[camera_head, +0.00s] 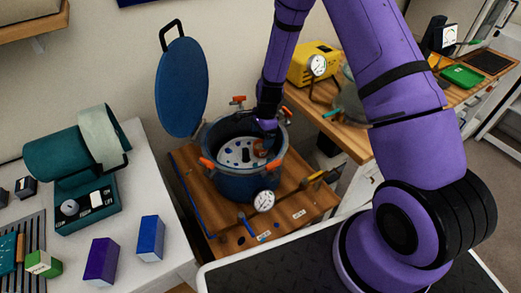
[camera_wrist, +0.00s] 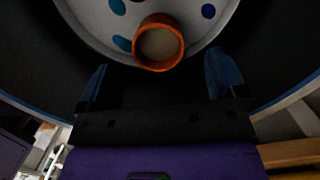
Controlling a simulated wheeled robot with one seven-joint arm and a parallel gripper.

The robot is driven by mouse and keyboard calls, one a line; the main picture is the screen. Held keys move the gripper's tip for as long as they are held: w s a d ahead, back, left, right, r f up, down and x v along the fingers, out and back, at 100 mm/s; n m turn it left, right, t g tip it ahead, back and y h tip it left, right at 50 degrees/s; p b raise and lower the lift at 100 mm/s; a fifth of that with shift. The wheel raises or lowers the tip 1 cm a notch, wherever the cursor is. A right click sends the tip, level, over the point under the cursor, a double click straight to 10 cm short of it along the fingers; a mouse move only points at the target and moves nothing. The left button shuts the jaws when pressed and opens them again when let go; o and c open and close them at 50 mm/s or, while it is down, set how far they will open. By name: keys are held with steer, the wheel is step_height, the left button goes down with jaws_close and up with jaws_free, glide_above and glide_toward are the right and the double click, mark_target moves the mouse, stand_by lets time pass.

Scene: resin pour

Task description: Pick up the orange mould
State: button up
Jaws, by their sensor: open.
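The orange mould (camera_wrist: 158,64) is a small round cup with an orange rim and a pale inside. It stands on a light round plate with blue and teal spots, inside the dark blue pot (camera_head: 243,185). In the head view the mould (camera_head: 260,148) is partly hidden by my gripper (camera_head: 265,127), which reaches down into the pot. In the wrist view my gripper (camera_wrist: 164,88) is open, with a finger on each side and nothing between them. The mould lies just beyond the fingertips, roughly centred between them.
The pot's blue lid (camera_head: 182,88) stands raised at its left. A yellow machine (camera_head: 314,62) stands behind on a wooden bench. A green machine (camera_head: 75,165) and coloured blocks (camera_head: 102,260) are on the left table.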

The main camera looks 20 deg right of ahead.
steer(key=shift+s+a+f, duration=0.1)
steer(key=shift+f, duration=1.35)
steer(key=shift+s+a+f, duration=0.1)
steer(key=shift+f, duration=1.35)
steer(key=c, duration=1)
